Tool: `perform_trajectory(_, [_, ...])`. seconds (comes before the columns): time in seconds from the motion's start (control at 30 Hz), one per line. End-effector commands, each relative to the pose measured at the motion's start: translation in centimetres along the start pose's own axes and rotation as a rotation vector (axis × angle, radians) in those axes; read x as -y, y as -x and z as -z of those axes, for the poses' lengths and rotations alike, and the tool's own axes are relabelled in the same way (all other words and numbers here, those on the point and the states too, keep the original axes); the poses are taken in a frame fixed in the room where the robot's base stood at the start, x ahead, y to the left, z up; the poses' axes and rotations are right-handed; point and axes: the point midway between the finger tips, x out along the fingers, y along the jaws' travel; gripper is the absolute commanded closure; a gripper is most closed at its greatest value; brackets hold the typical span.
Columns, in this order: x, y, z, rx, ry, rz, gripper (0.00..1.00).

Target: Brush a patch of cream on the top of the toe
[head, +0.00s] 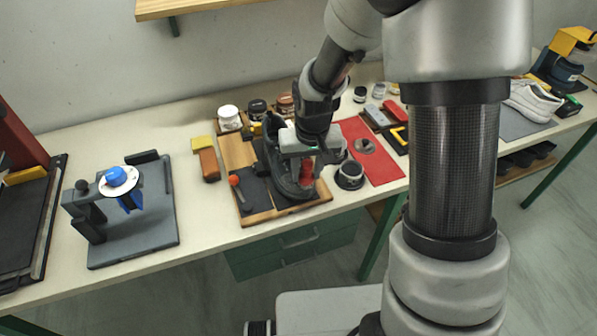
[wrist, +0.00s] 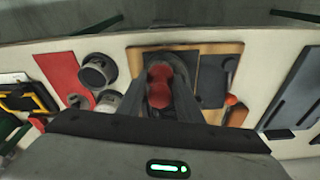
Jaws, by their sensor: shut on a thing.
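My gripper (head: 303,160) is shut on a red-handled tool (head: 306,174), probably the brush. In the wrist view, its red, rounded handle (wrist: 159,84) stands between the fingers of my gripper (wrist: 160,98). A dark shoe (head: 283,178) lies on a wooden board (head: 316,201), with one end toward the table's front edge. My gripper is over that front end. In the wrist view, a dark rounded part of the shoe (wrist: 178,62) shows around the handle. The tool's working end is hidden, so I cannot tell whether it touches the shoe. No cream patch is visible.
An open round jar (head: 350,175) stands just right of the board, near a red mat (head: 384,170) with a lid (head: 364,146). Several jars stand behind. An orange-handled tool (head: 236,184) lies at the board's left. A grey fixture (head: 130,235) stands farther left.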

Motion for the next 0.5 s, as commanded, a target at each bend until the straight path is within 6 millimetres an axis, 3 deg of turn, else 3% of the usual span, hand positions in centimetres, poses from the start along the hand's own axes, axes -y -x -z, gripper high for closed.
perform_trajectory(0.5, [-3.0,-0.1,0.7,-0.001,-0.002,0.0,0.9])
